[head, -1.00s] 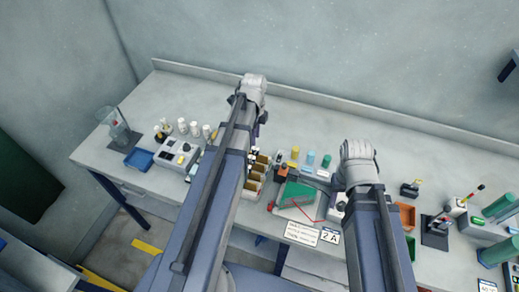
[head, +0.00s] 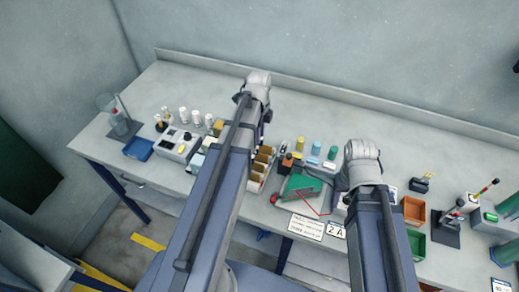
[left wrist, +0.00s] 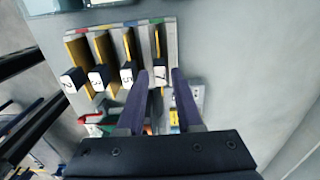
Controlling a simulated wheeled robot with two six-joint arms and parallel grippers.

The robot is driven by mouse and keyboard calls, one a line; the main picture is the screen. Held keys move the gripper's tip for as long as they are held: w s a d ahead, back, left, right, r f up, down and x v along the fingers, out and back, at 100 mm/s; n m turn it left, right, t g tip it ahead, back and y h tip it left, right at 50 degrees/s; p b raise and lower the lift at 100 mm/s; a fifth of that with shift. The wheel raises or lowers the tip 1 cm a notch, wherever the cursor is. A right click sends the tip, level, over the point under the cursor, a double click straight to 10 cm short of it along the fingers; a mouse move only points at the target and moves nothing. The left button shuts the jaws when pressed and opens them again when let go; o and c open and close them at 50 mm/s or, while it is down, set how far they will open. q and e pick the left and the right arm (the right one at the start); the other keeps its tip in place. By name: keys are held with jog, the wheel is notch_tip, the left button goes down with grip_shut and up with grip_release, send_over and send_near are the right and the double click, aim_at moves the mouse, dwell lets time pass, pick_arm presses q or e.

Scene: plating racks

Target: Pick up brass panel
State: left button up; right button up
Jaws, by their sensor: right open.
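In the head view, a rack of upright brass-coloured panels (head: 263,158) stands mid-bench, just right of my left forearm. In the left wrist view, several panels with dark, numbered end grips stand in a row of slots; the one marked 7 (left wrist: 160,75) is rightmost. My left gripper (left wrist: 160,78) is open, with its two fingers apart on either side of the panel marked 7. I cannot tell if they touch it. In the head view its fingers are mostly hidden by my wrist. My right gripper (head: 340,182) is open and partly hidden, near the green wedge.
A green wedge-shaped piece (head: 302,187) with a red line stands right of the rack. Orange (head: 413,210) and green bins sit further right. A grey block with holes (head: 180,143) and a blue tray (head: 138,148) are at left. The back strip of the bench is clear.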

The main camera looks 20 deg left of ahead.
pick_arm(q)
notch_tip(320, 180, down, 3)
jog(key=shift+r+b, duration=0.1)
jog(key=shift+b, duration=0.8)
pick_arm(e)
notch_tip(320, 180, down, 3)
jog(key=shift+r, duration=0.15)
pick_arm(q)
jog(key=shift+r, duration=0.1)
jog(key=shift+c, duration=0.3)
grip_shut()
